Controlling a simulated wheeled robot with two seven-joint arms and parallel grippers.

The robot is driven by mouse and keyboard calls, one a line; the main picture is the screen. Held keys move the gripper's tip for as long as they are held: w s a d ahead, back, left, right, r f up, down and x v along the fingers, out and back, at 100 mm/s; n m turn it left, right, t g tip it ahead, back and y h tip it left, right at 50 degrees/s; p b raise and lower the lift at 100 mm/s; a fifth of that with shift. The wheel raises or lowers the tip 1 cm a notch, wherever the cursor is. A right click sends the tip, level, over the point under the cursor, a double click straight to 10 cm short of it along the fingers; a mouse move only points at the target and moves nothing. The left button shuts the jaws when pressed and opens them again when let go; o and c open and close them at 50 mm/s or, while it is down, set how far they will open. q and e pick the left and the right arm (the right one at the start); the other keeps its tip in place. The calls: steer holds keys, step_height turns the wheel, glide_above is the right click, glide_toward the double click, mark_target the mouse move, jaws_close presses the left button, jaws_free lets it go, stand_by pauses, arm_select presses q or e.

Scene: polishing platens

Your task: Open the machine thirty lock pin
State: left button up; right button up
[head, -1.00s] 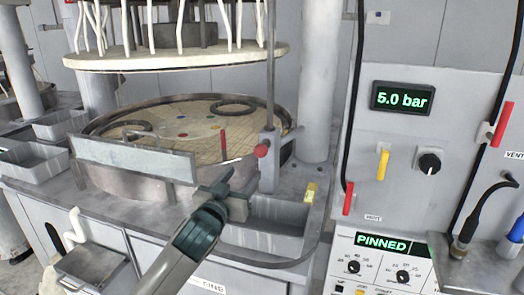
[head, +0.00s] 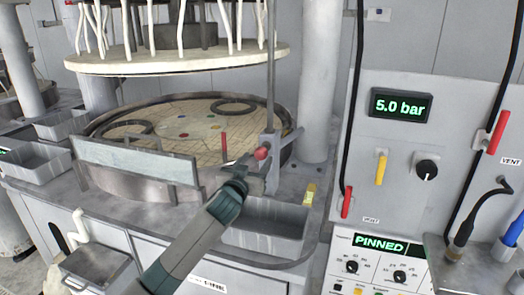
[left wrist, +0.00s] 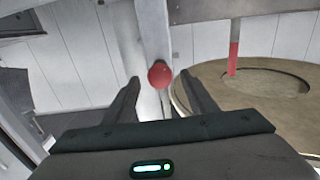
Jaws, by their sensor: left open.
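The lock pin has a round red knob (head: 261,153) on a grey bracket (head: 271,165) at the right front of the machine's round platen. A thin upright rod rises above the bracket. My left gripper (head: 245,168) is just in front of and below the knob in the head view, hiding part of the bracket. In the left wrist view the red knob (left wrist: 160,75) lies between and beyond the two open fingers (left wrist: 160,95), with nothing clearly held. A green display (head: 380,243) reads PINNED. My right gripper is not in view.
A grey panel at the right shows 5.0 bar (head: 400,105), with red and yellow levers and a black knob (head: 427,170). An upright red rod (head: 224,146) stands near the platen's front. A grey trough (head: 265,226) lies below my left gripper. A black hose hangs beside the panel.

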mark_target(266, 146)
arm_select(q)
steer(key=shift+p+x, duration=0.6)
steer(key=shift+x, duration=2.4)
